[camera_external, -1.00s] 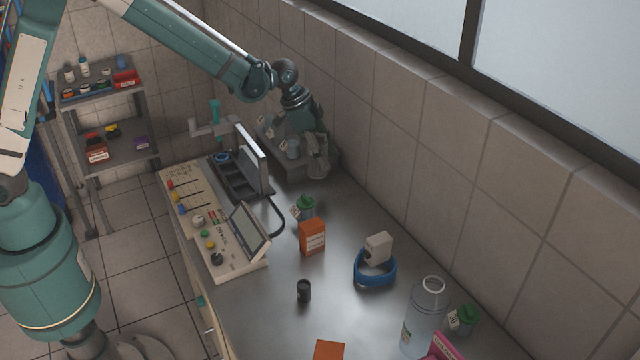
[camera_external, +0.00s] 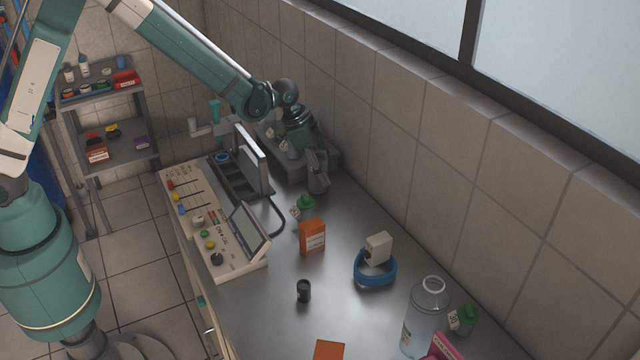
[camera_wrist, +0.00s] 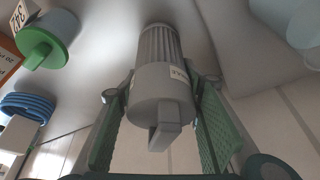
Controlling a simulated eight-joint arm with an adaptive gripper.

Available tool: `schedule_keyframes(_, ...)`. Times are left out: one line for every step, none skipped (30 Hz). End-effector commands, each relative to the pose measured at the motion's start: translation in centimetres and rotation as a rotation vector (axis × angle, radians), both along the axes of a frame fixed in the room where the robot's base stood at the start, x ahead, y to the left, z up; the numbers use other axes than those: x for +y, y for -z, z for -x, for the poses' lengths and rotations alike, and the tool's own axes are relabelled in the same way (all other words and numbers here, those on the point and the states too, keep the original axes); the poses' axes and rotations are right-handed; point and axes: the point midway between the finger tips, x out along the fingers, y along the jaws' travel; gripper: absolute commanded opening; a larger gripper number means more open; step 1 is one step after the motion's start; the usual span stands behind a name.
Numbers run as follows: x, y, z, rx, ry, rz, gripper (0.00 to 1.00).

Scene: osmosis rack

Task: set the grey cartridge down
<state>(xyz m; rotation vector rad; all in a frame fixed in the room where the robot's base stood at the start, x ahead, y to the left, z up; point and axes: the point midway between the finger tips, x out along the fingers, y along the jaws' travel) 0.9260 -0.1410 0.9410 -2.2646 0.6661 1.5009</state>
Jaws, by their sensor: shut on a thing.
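The grey cartridge (camera_wrist: 162,85), with a ribbed body, a wide smooth collar, a small label and a square tab, fills the middle of the wrist view. My gripper (camera_wrist: 163,112) is shut on it, with one green padded finger on each side. In the external view my gripper (camera_external: 316,160) is over the back of the steel bench, beside the tiled wall. The cartridge is mostly hidden there by the fingers. Whether its far end touches the bench is hard to tell.
A grey stepped rack (camera_external: 327,158) with cartridges stands behind my gripper. A green-capped cartridge (camera_external: 305,203), an orange box (camera_external: 312,237) and a blue ring (camera_external: 375,279) with a white block (camera_external: 378,247) are nearer. A control panel (camera_external: 205,225) is left. Bare bench (camera_external: 345,205) lies right.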

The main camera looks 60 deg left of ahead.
Motion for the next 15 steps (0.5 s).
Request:
schedule_keyframes(-0.01,0.46,-0.01,0.0,0.0,0.0,0.22)
schedule_keyframes(-0.01,0.62,-0.01,0.0,0.0,0.0,0.22)
schedule_keyframes(0.0,0.77,0.0,0.0,0.0,0.0,0.22)
schedule_keyframes(0.0,0.83,0.0,0.0,0.0,0.0,0.22)
schedule_keyframes(0.0,0.87,0.01,0.0,0.0,0.0,0.22)
schedule_keyframes(0.0,0.88,0.02,0.0,0.0,0.0,0.22)
schedule_keyframes(0.0,0.87,0.01,0.0,0.0,0.0,0.22)
schedule_keyframes(0.0,0.87,0.01,0.0,0.0,0.0,0.22)
schedule_keyframes(0.0,0.87,0.01,0.0,0.0,0.0,0.22)
schedule_keyframes(0.0,0.86,0.01,0.0,0.0,0.0,0.22)
schedule_keyframes(0.0,0.86,0.01,0.0,0.0,0.0,0.22)
schedule_keyframes(0.0,0.87,0.01,0.0,0.0,0.0,0.22)
schedule_keyframes(0.0,0.9,0.01,0.0,0.0,0.0,0.22)
schedule_keyframes(0.0,0.96,0.01,0.0,0.0,0.0,0.22)
schedule_keyframes(0.0,1.07,0.01,0.0,0.0,0.0,0.22)
